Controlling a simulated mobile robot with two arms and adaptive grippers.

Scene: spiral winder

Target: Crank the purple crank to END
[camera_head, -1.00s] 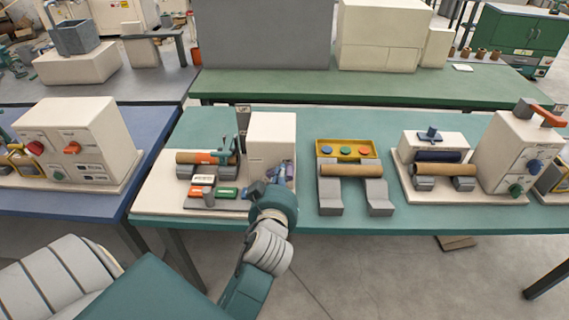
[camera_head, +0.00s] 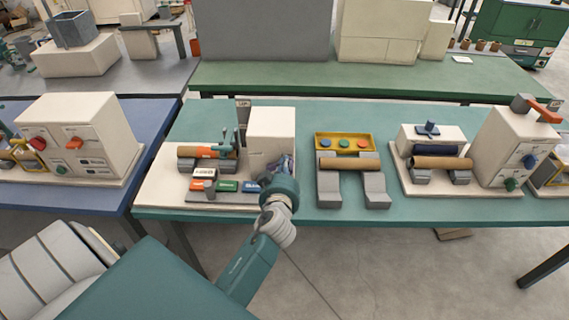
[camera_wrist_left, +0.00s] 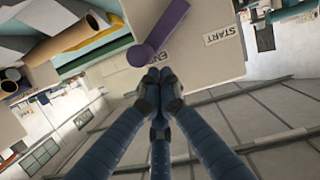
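The purple crank (camera_wrist_left: 163,32) shows in the left wrist view as a bar with a rounded end, lying against a pale panel. Its rounded end is close beside the END label (camera_wrist_left: 161,57), which is partly covered. The START label (camera_wrist_left: 222,36) is to the right on the same panel. My left gripper (camera_wrist_left: 157,78) has its fingers together just below the END label, near the crank's rounded end; whether they touch is unclear. In the head view my left gripper (camera_head: 286,164) is at the white box (camera_head: 271,130) of the winder and hides most of the crank.
The winder's base (camera_head: 158,190) carries a brown roll and coloured blocks left of the box. A yellow tray (camera_head: 344,135) with buttons and grey supports (camera_head: 328,187) stand to the right. Another white machine (camera_head: 500,140) is further right on the teal table (camera_head: 225,212).

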